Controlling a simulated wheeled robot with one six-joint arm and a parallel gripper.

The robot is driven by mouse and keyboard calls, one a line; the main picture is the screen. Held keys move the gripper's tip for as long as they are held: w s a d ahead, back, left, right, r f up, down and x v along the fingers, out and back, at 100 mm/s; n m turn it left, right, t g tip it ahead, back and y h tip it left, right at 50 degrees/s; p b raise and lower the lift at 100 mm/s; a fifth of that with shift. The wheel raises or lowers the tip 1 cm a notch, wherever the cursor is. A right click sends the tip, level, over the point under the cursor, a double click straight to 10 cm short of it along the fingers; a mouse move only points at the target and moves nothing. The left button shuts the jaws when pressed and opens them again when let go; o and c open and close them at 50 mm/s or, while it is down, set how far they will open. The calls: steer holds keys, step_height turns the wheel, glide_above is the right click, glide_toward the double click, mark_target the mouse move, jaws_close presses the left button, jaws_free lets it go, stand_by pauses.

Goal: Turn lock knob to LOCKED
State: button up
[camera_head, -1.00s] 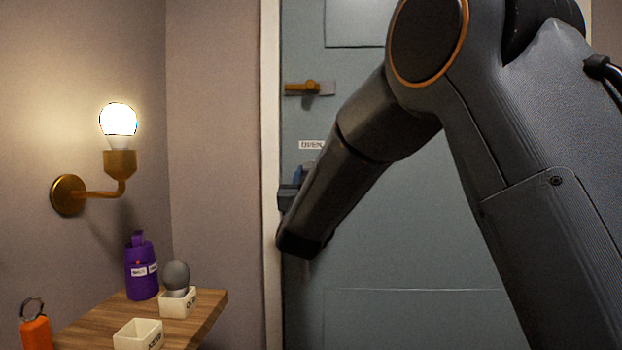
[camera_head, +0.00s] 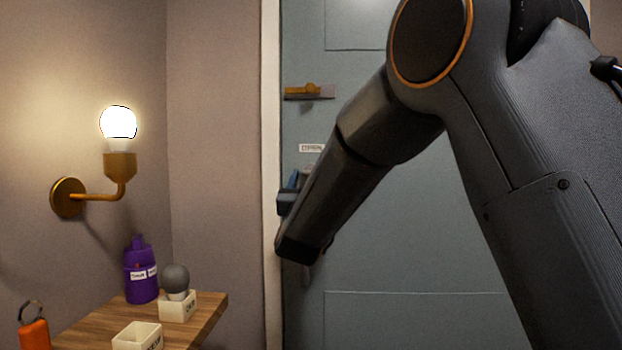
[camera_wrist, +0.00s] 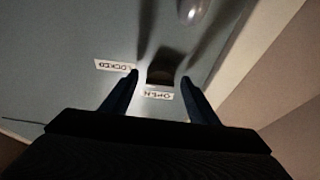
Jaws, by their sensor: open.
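The lock knob (camera_wrist: 162,72) shows in the wrist view as a small dark piece on the blue-grey door. An OPEN label (camera_wrist: 157,95) lies just below it and a LOCKED label (camera_wrist: 115,66) to its left. My gripper (camera_wrist: 160,77) is open, with one dark blue finger on each side of the knob. I cannot tell whether the fingers touch it. In the head view my gripper (camera_head: 291,190) is at the door's left edge, mostly behind my arm. An OPEN label (camera_head: 312,148) shows above it. The knob is hidden there, and its exact angle is unclear.
A brass latch (camera_head: 310,91) is higher on the door. A shiny rounded handle (camera_wrist: 192,10) is near the knob in the wrist view. A lit wall lamp (camera_head: 118,122), a wooden shelf (camera_head: 208,312), a purple bottle (camera_head: 141,280) and a grey bulb in a white box (camera_head: 178,306) stand left.

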steer(key=v, duration=0.7)
steer(key=s+d+f+n+g+y+p, duration=0.1)
steer(key=s+d+f+g+p, duration=0.1)
steer(key=s+d+f+g, duration=0.3)
steer(key=s+d+f+g+y+p, duration=0.1)
steer(key=d+f+g+p, duration=0.15)
steer(key=f, duration=0.45)
steer(key=s+d+f+n+g+p, duration=0.1)
steer(key=s+d+f+g+p, duration=0.1)
steer(key=s+d+f+g, duration=0.3)
steer(key=s+d+f+g+p, duration=0.2)
steer(key=s+d+f+g, duration=0.2)
steer(key=s, duration=0.9)
steer(key=s+d+f+m+g+h+p, duration=0.1)
steer(key=s+d+f+g, duration=0.3)
steer(key=s, duration=1)
steer(key=d+g+p, duration=0.1)
steer(key=d+g, duration=0.1)
steer(key=d, duration=0.1)
steer(key=shift+s, duration=0.25)
